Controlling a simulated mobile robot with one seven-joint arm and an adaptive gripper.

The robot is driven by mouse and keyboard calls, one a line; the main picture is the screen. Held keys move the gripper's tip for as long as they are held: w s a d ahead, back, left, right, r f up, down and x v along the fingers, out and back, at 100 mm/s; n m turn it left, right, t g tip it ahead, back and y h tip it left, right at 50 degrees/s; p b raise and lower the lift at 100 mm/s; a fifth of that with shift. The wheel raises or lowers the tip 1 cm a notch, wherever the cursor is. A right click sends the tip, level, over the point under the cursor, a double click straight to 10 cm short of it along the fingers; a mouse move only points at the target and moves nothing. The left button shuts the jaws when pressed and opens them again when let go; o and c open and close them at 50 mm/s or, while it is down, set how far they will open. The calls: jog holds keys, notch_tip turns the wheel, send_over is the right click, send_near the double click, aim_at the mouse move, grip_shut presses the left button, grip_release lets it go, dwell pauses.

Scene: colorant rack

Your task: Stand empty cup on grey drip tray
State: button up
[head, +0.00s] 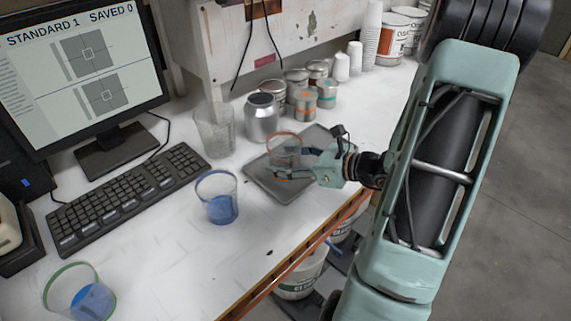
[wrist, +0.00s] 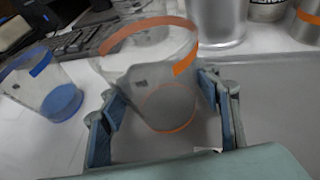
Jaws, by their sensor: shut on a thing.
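A clear empty cup with an orange rim band (head: 285,148) is at the grey drip tray (head: 268,183), near the tray's middle. My gripper (head: 298,162) reaches in from the right and is shut on this cup. In the wrist view the orange-banded cup (wrist: 155,85) stands between my two fingers (wrist: 165,115), one on each side, and looks upright. Its base shows an orange ring over a grey surface. I cannot tell whether the base touches the tray.
A blue-banded cup with blue liquid (head: 218,198) stands left of the tray. A frosted tall cup (head: 213,130) and a silver can (head: 262,118) stand behind. Small tins (head: 304,104) are further back. A green-rimmed cup (head: 80,293) and keyboard (head: 130,195) are at left.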

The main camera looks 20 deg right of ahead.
jog(key=o, duration=1.2)
jog(key=shift+f, duration=0.25)
jog(key=shift+r, duration=0.15)
jog(key=shift+s+d+r, duration=0.15)
jog(key=shift+s+d, duration=0.05)
jog(key=v, duration=1.1)
jog(key=shift+s+d+r, duration=0.1)
jog(key=shift+s+d, duration=0.05)
jog(key=shift+s, duration=0.05)
